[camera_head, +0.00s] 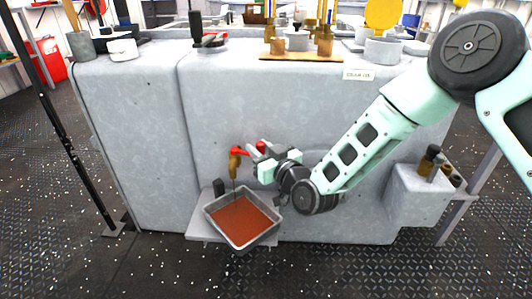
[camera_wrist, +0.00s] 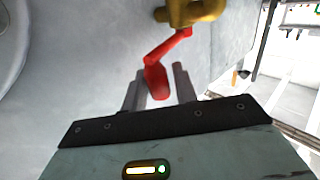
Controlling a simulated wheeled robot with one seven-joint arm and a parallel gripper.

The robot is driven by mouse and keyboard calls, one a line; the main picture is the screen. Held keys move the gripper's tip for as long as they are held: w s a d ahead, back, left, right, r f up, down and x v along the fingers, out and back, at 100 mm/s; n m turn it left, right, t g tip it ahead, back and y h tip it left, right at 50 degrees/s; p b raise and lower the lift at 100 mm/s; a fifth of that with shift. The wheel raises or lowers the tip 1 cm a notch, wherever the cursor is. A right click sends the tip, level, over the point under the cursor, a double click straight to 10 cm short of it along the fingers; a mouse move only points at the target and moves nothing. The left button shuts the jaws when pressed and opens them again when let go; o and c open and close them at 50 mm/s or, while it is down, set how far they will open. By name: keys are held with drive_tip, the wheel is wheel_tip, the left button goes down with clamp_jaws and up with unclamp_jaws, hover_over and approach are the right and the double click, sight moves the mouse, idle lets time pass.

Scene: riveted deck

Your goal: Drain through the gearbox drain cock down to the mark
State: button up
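The drain cock (camera_head: 234,165) is a brass fitting low on the front of the grey gearbox (camera_head: 270,105), with a red lever (camera_head: 238,150). A thin dark line runs from its outlet down to a grey tray (camera_head: 210,222) holding reddish-brown liquid (camera_head: 240,218). My gripper (camera_head: 256,150) is at the lever, right of the cock. In the wrist view, the brass cock (camera_wrist: 190,10) is at the top and the red lever (camera_wrist: 158,78) reaches down between my two fingers (camera_wrist: 160,90). The fingers stand apart, with a gap on the right; contact on the left is unclear. I cannot make out a level mark.
The tray rests on a low ledge (camera_head: 198,232), beside a small dark cylinder (camera_head: 218,187). Small bottles (camera_head: 429,160) stand on the right step. Open floor (camera_head: 70,250) lies left.

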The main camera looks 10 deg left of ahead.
drive_tip(key=p+v, duration=0.5)
drive_tip(key=v, duration=1.2)
drive_tip(key=shift+s, duration=0.2)
idle(6.1)
